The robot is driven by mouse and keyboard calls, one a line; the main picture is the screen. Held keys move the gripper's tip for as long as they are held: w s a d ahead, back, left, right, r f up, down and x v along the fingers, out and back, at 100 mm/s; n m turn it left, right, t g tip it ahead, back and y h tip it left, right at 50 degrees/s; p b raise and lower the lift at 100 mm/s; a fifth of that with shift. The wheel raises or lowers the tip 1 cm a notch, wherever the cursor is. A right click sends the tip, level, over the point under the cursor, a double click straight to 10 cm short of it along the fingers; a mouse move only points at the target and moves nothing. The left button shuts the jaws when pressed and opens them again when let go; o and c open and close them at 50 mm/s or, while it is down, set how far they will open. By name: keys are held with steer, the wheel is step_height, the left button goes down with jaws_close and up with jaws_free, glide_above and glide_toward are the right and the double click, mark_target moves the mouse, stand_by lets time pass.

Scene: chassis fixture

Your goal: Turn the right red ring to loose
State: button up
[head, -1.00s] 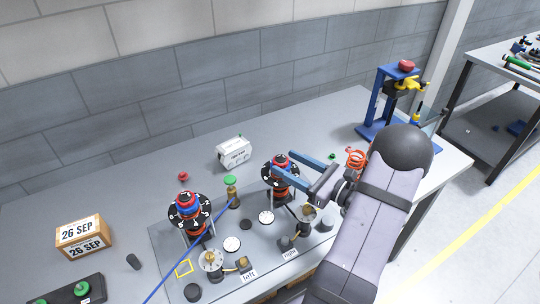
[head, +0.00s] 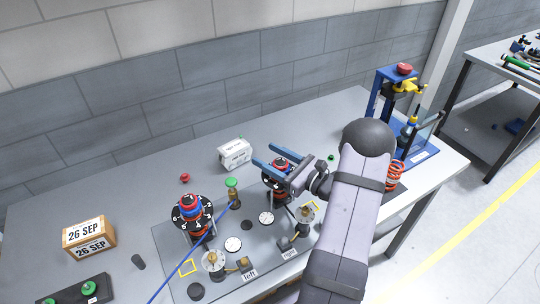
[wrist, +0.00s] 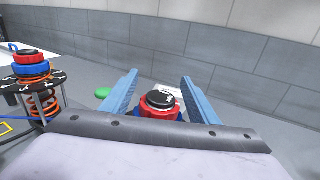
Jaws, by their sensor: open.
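The right station (head: 274,192) has a dark numbered dial, with a red ring (head: 281,162) on top of it. In the wrist view the red ring (wrist: 146,112) shows around a black cap, with blue below it. My gripper (head: 265,155) is open, its two blue fingers one on each side of the ring in the wrist view (wrist: 160,76). I cannot tell whether either finger touches the ring. The lower part of the station is hidden behind the gripper body in the wrist view.
The left station (head: 192,212) stands nearby with a numbered dial and red and blue rings. A green-topped post (head: 232,184) and a white block (head: 235,153) are close to the fingers. A blue stand (head: 378,95) is at the right.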

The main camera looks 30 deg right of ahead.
mark_target(275, 163)
steer(key=c, duration=1.1)
steer(key=shift+o, duration=0.2)
steer(key=shift+f, duration=0.1)
steer(key=n+g+y+b, duration=0.2)
steer(key=y, duration=0.1)
steer(key=shift+s+a+f+n+y+b, duration=0.15)
steer(key=shift+s+a+n+y+b, duration=0.05)
steer(key=shift+a+n+y+b, duration=0.15)
steer(key=n+g+y+b, duration=0.2)
steer(key=n+g+y, duration=0.1)
steer(key=shift+s+a+g+y+b, duration=0.35)
steer(key=shift+s+a+g+b, duration=0.05)
steer(key=g, duration=0.1)
steer(key=n+g+y, duration=0.1)
steer(key=n+g, duration=0.1)
steer(key=shift+s+a+n+y, duration=0.25)
steer(key=shift+s+y, duration=0.1)
steer(key=shift+y, duration=0.05)
steer(key=shift+s+a+r+n+g+y+p, duration=0.15)
steer(key=shift+n+g+y+p, duration=0.15)
steer(key=shift+n+g, duration=0.3)
steer(key=shift+s+d+r+n+g+y+p, duration=0.15)
steer(key=shift+n+g+y+p, duration=0.2)
steer(key=shift+g, duration=0.45)
steer(key=shift+a, duration=0.1)
